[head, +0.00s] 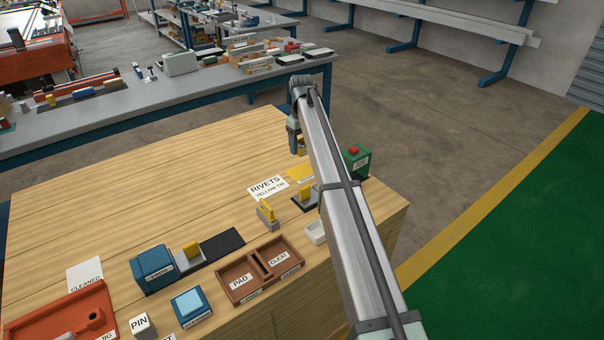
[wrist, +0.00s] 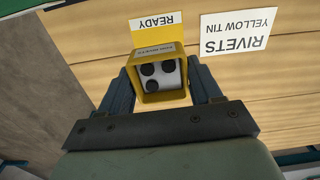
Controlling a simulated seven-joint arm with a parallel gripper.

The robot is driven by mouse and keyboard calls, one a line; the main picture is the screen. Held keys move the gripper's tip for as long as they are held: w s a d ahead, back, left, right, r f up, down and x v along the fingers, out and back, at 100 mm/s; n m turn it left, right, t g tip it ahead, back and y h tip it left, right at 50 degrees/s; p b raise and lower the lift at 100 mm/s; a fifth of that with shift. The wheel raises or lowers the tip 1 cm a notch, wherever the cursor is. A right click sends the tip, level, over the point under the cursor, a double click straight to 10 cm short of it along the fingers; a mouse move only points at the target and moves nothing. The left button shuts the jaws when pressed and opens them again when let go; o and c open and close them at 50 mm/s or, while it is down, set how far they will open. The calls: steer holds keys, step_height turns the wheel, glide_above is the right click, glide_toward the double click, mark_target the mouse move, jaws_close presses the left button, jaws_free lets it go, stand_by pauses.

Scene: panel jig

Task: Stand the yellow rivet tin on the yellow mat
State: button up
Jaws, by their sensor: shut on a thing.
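The yellow rivet tin (wrist: 148,93) is held between the two dark fingers of my gripper (wrist: 161,72) in the wrist view. Its open top faces the camera, with dark round pieces inside. The yellow mat (wrist: 146,28), marked READY, shows just beyond the tin and is partly hidden by it. In the head view the mat (head: 299,173) lies near the table's far right edge. There my gripper (head: 297,143) is small, partly hidden by my arm, with a bit of yellow at its fingers. I cannot tell whether the tin touches anything below.
A white RIVETS YELLOW TIN card (head: 267,188) lies left of the mat. A green box (head: 356,163) with a red top stands to the right. Yellow-topped pieces (head: 266,211) and a brown divided tray (head: 247,285) are nearer. The table's back left is clear.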

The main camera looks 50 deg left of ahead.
mark_target(302, 173)
steer(key=shift+w+a+f, duration=0.1)
steer(key=shift+a+f, duration=0.1)
steer(key=shift+f, duration=4.75)
steer(key=shift+f, duration=0.15)
steer(key=o, duration=1.2)
step_height(302, 173, up, 12)
steer(key=shift+r, duration=0.2)
